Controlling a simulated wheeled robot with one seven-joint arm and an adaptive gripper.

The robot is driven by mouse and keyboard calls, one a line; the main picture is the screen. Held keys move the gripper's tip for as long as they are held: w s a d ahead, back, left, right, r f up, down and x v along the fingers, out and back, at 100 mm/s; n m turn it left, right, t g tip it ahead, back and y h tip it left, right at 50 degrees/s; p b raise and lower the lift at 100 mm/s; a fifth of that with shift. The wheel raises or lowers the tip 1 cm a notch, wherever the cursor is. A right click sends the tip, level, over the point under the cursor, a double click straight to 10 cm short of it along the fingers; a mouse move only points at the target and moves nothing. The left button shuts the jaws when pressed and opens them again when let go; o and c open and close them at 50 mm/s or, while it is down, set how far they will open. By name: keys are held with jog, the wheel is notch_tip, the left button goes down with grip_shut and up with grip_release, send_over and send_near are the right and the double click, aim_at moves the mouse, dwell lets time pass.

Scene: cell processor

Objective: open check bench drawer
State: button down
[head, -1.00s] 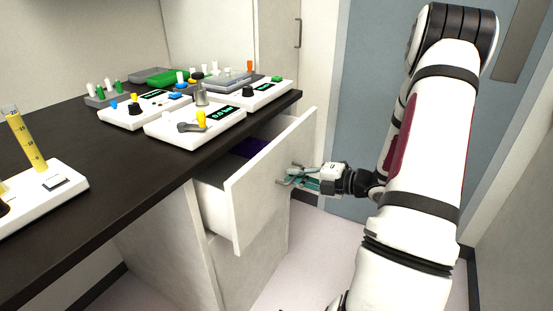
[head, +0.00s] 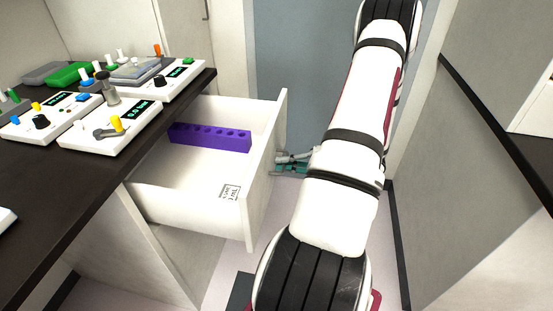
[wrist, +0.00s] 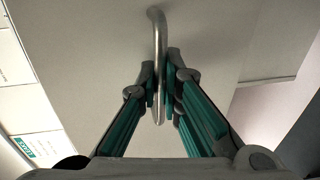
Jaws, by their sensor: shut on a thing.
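The check bench drawer (head: 262,185) is pulled well out of the white cabinet under the dark bench top (head: 50,170). My gripper (head: 284,163) is at the outer face of the drawer front, partly hidden behind my arm. In the wrist view its teal fingers (wrist: 160,95) are closed on both sides of the bent metal drawer handle (wrist: 157,30).
Several white devices with knobs and displays (head: 115,125) stand on the bench, with a green tray (head: 70,75) behind. A grey-blue door (head: 300,60) is behind the drawer.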

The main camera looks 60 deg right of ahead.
dwell(0.3)
jog(key=c, duration=1.7)
grip_release()
jog(key=shift+s+d, duration=0.1)
jog(key=shift+s, duration=0.05)
jog(key=v, duration=1.1)
jog(key=shift+s+d, duration=0.1)
jog(key=shift+s, duration=0.3)
